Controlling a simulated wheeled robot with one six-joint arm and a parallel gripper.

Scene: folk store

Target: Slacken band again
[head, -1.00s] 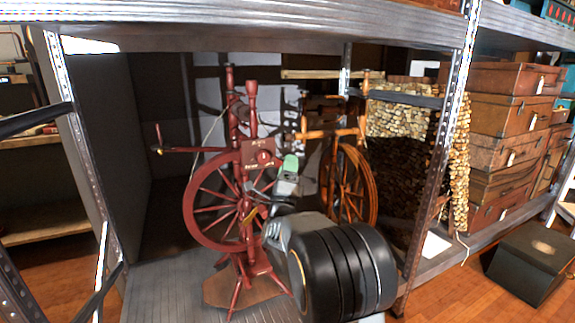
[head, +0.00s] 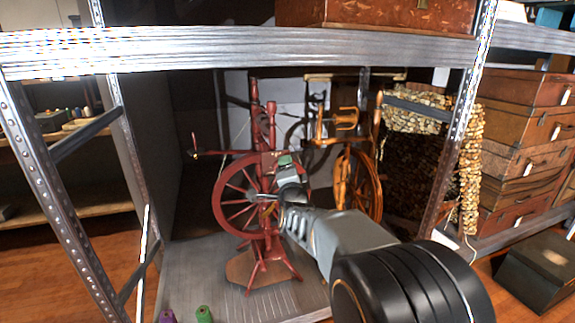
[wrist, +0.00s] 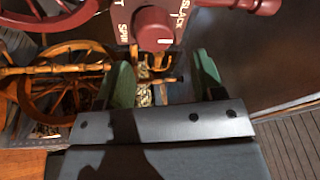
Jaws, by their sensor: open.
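The dark red spinning wheel (head: 236,205) stands on the lower shelf in the head view. In the wrist view its plate (wrist: 122,12) carries a round red knob (wrist: 152,28). The words SPIN and SLACK flank the knob, and another word is cut off at the top. A white mark shows at the knob's lower right; I cannot tell its exact setting. My gripper (wrist: 164,74) is open, its green fingers apart, with the knob just beyond them and between their lines. In the head view my gripper (head: 287,165) is beside the plate and partly hides it. I see no band clearly.
An orange wooden spinning wheel (head: 358,185) stands close behind on the right. A metal shelf beam (head: 240,50) crosses above, with uprights on both sides. Purple (head: 167,316) and green (head: 205,314) spools stand at the front. Stacked suitcases (head: 520,150) are at the right.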

